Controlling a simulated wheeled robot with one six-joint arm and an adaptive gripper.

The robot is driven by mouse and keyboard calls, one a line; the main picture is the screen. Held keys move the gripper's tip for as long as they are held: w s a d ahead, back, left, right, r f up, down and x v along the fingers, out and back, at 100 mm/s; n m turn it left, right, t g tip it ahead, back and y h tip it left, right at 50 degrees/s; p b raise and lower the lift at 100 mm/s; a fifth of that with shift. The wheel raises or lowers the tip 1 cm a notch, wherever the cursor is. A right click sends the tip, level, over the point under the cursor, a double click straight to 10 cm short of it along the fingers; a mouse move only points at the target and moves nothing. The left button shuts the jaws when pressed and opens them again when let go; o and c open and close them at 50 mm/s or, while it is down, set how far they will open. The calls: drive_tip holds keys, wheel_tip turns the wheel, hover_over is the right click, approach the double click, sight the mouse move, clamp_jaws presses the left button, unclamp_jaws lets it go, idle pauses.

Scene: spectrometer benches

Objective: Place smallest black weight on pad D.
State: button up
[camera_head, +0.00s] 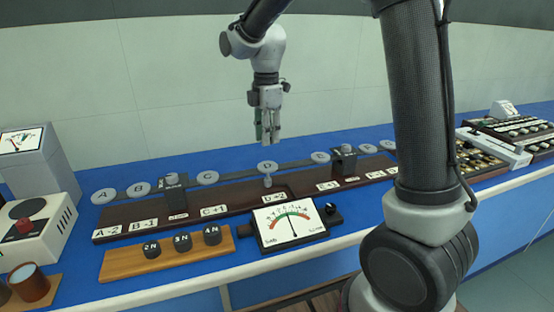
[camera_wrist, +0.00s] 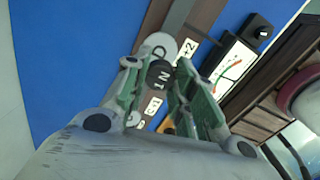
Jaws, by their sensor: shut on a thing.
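My gripper (camera_head: 267,135) hangs pointing down above the beam, over pad D (camera_head: 268,167) in the head view. In the wrist view my gripper (camera_wrist: 158,85) has its green-lined fingers closed around a small black round weight (camera_wrist: 158,73), marked with what reads as 1 N. The weight cannot be made out in the head view. Pad D is a pale disc, also in the wrist view (camera_wrist: 164,42), partly covered by the held weight. No weight is seen on it. How high the weight is above the pad, I cannot tell.
A wooden rack (camera_head: 165,260) at the front holds three black weights. Dark blocks stand on the beam (camera_head: 240,174) left and right of D, the left one (camera_head: 175,195) between B and C. A dial meter (camera_head: 290,222) stands in front of D.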

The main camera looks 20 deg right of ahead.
sight(268, 165)
wheel_tip(268, 165, down, 8)
drive_tip(key=shift+r, duration=0.25)
drive_tip(key=o, duration=1.1)
drive_tip(key=shift+f, duration=0.1)
drive_tip(key=shift+c, duration=0.2)
